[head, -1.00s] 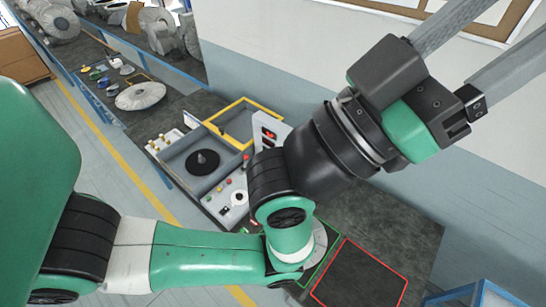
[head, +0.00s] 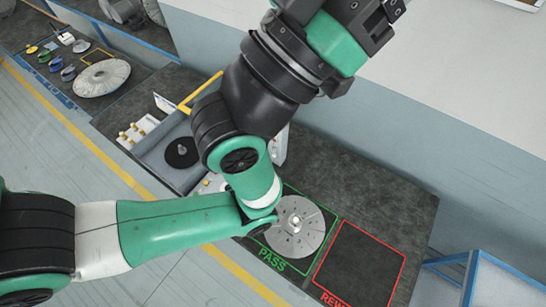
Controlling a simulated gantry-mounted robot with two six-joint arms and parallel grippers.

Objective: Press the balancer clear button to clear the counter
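The balancer is an open grey box (head: 153,150) with a black round spindle mount (head: 182,152) inside, near the middle of the head view. My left arm crosses in front of it and hides most of its button panel and display. Only a sliver of the pale display housing (head: 281,147) shows beside my wrist. The clear button cannot be made out. My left gripper (head: 372,18) is at the top edge, pointing up and away from the panel; its fingers are cut off by the frame. My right gripper is not in view.
A silver disc (head: 296,228) lies in the green PASS square. The red-outlined rework square (head: 358,262) beside it is empty. A pale wheel (head: 102,77) and small coloured parts lie on the bench at upper left. A blue-framed bin (head: 490,275) stands at lower right.

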